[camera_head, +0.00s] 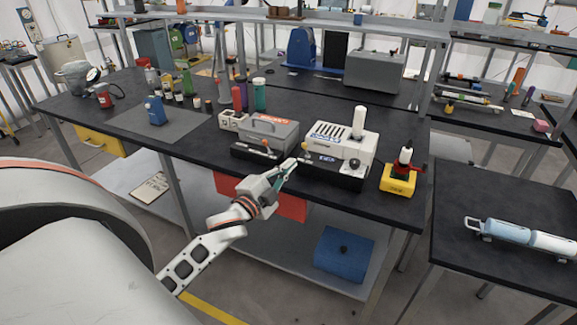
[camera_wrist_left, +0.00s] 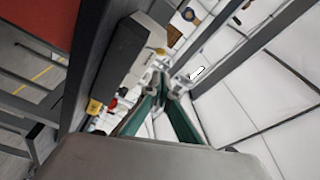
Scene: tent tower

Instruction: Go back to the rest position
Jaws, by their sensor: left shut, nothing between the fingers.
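My left gripper (camera_head: 287,171) is in front of the near edge of the black workbench (camera_head: 205,148), close to the two machines on it. Its fingers are closed together and nothing is between them. In the left wrist view the green-sided fingers (camera_wrist_left: 160,82) meet at their tips, with bench frames and the white tent wall beyond. My right gripper is in neither view.
A grey machine (camera_head: 270,133) and a white machine (camera_head: 340,148) stand near the bench edge by the gripper. A yellow-based red device (camera_head: 398,178) is to their right. A side table (camera_head: 500,205) holds a pale cylinder (camera_head: 510,234). A blue box (camera_head: 344,252) sits on the lower shelf.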

